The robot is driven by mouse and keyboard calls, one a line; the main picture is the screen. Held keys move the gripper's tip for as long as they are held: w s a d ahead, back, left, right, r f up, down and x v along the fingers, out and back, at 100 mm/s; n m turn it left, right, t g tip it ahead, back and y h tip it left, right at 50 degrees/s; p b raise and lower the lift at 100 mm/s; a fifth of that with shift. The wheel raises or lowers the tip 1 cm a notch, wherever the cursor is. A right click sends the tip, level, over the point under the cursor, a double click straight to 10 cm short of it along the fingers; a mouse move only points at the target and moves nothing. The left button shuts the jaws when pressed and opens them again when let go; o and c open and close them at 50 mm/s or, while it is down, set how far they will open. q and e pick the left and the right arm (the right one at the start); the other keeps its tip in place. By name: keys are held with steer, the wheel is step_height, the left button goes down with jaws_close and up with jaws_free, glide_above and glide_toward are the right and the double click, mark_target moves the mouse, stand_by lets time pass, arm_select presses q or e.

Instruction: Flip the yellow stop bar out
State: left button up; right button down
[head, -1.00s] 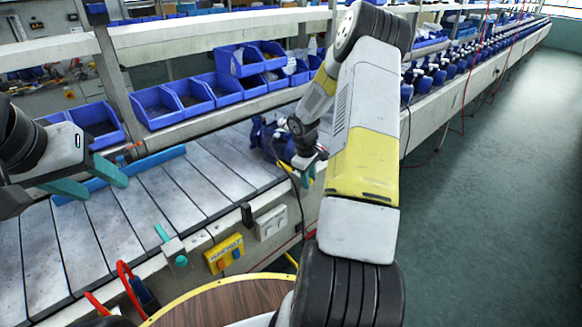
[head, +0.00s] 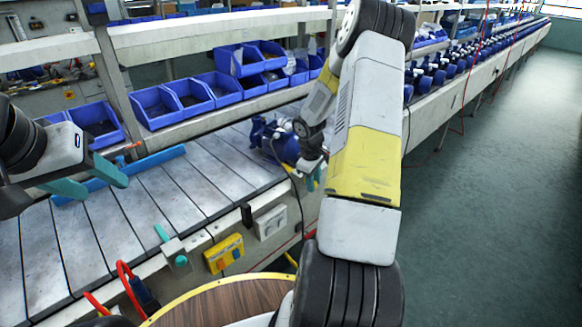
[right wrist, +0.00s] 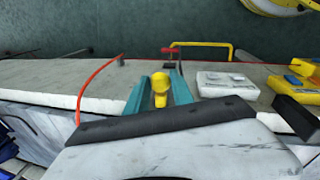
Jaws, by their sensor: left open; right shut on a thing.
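The yellow stop bar (right wrist: 160,88) shows in the right wrist view as a rounded yellow end between the two teal fingers of my right gripper (right wrist: 158,92). The fingers are closed on it. In the head view my right gripper (head: 314,182) is at the conveyor's front edge, pointing down, with a bit of yellow at its fingers; most of the bar is hidden there. My left gripper (head: 97,180) is open and empty above the left part of the conveyor. A blue pump (head: 272,140) lies on the conveyor just behind my right gripper.
Blue bins (head: 190,95) line the shelf behind. A red cable (right wrist: 90,85) runs beside my right gripper.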

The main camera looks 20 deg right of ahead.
steer(key=s+d, duration=0.3)
steer(key=s, duration=0.4)
steer(key=shift+s, duration=0.2)
steer(key=shift+d, duration=0.1)
steer(key=c, duration=1.1)
jaws_free()
steer(key=shift+s, duration=0.1)
step_height(320, 180, up, 8)
steer(key=a, duration=0.1)
steer(key=shift+s+a+f, duration=0.15)
steer(key=shift+s, duration=0.25)
